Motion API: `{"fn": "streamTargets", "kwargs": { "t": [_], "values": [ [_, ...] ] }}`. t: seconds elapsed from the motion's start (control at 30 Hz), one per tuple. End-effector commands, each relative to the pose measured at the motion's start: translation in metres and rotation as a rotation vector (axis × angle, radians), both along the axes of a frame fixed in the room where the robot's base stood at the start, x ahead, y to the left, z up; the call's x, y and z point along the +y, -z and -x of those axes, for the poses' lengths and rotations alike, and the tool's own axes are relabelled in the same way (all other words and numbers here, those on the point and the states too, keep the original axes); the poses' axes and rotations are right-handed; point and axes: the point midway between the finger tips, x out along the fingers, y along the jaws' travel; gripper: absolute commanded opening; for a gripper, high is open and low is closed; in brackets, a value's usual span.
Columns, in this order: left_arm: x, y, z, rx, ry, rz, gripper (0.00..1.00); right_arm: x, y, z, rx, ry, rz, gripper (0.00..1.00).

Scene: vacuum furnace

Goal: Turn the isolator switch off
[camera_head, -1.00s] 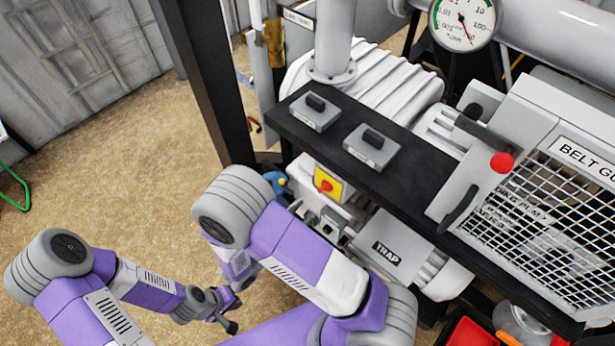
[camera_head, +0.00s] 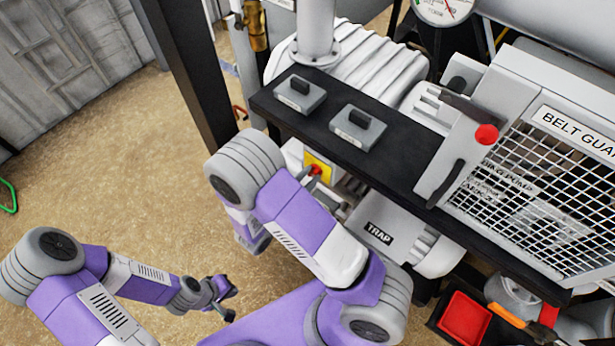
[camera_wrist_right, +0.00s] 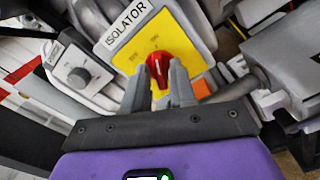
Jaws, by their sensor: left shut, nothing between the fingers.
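The isolator switch, a red knob (camera_wrist_right: 158,68) on a yellow plate, is labelled ISOLATOR in the right wrist view. It also shows in the head view as a red knob (camera_head: 315,170) below the black shelf. My right gripper (camera_wrist_right: 160,72) is at the knob with its two fingers apart, one on each side. The fingertips overlap the knob's edges in the picture; whether they touch it is unclear. In the head view my right arm hides most of that gripper. My left gripper (camera_head: 226,299) is shut and empty, low over the floor, far from the switch.
A grey box with a round dial (camera_wrist_right: 78,74) sits left of the isolator in the wrist view. The black shelf (camera_head: 400,165) carries two grey switch boxes. The TRAP unit (camera_head: 380,233) and mesh belt guard (camera_head: 560,190) stand to the right.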

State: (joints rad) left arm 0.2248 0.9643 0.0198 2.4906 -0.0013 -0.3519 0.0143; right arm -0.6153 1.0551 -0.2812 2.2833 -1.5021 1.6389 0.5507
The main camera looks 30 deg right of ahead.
Motion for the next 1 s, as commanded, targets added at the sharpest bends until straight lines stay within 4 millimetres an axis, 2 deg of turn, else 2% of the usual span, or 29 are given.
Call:
{"fn": "streamTargets", "kwargs": {
  "t": [0.03,0.13,0.17,0.63,1.0],
  "values": [
    [0.0,0.0,0.0,0.0,0.0,0.0,0.0,0.0,0.0,0.0,0.0,0.0,0.0,0.17],
    [0.0,0.0,0.0,0.0,0.0,0.0,0.0,0.0,0.0,0.0,0.0,0.0,0.0,0.02],
    [0.0,0.0,0.0,0.0,0.0,0.0,0.0,0.0,0.0,0.0,0.0,0.0,0.0,0.0],
    [0.0,-0.006,0.0,0.0,0.0,0.0,0.0,0.0,-0.001,0.0,0.059,0.0,0.025,0.0],
    [0.0,-0.029,0.0,0.0,0.0,0.0,0.0,0.001,-0.002,0.0,0.322,0.0,0.132,0.0]
  ]
}}
